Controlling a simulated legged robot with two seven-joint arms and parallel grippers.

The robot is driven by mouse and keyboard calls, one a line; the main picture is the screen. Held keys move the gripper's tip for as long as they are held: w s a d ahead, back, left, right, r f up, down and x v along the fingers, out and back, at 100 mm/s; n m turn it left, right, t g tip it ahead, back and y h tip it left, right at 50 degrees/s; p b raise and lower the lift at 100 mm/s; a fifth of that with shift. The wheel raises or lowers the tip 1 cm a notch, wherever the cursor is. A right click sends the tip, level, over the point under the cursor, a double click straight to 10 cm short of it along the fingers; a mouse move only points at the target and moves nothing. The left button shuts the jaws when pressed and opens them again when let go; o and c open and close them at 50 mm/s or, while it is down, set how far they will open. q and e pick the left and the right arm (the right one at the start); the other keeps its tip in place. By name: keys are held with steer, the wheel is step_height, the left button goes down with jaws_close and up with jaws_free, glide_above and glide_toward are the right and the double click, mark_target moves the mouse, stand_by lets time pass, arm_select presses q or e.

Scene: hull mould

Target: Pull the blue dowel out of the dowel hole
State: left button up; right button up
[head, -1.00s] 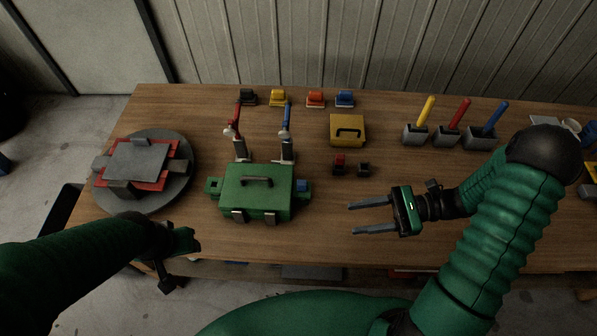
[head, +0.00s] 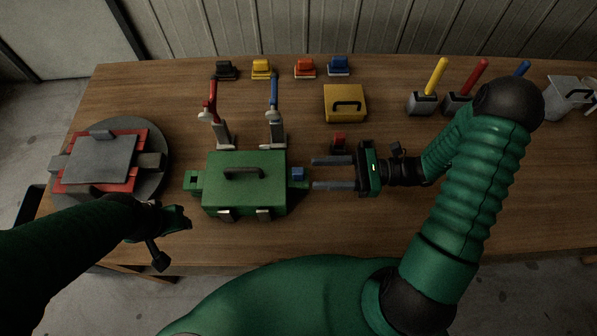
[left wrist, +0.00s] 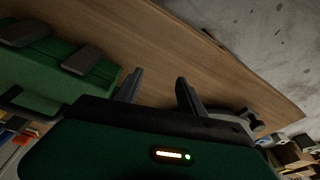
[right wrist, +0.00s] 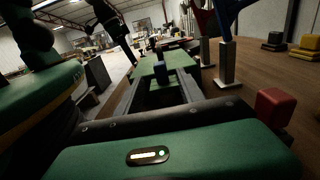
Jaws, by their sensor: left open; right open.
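The green hull mould (head: 240,190) sits near the table's front edge with a handle on top. The blue dowel (head: 297,174) stands in the green lug on the mould's right side, so its hole is covered. In the right wrist view the dowel (right wrist: 161,73) shows beyond the fingers, near the middle. My right gripper (head: 314,173) is open and level, its two fingers pointing left, tips just right of the dowel. Nothing is between them. My left gripper (left wrist: 157,88) is open and empty, left of the mould, low at the table's front edge.
Red-handled (head: 212,105) and blue-handled (head: 274,100) clamps stand behind the mould. A small red block (head: 339,141) lies just behind the right fingers. A yellow case (head: 345,103) is farther back. A round grey stand (head: 158,155) is at left. The front right table is clear.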

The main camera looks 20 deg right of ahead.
mark_target(285, 175)
steer(key=x, duration=0.9)
steer(key=shift+w+a+r, duration=0.15)
steer(key=shift+r, duration=0.05)
jaws_close()
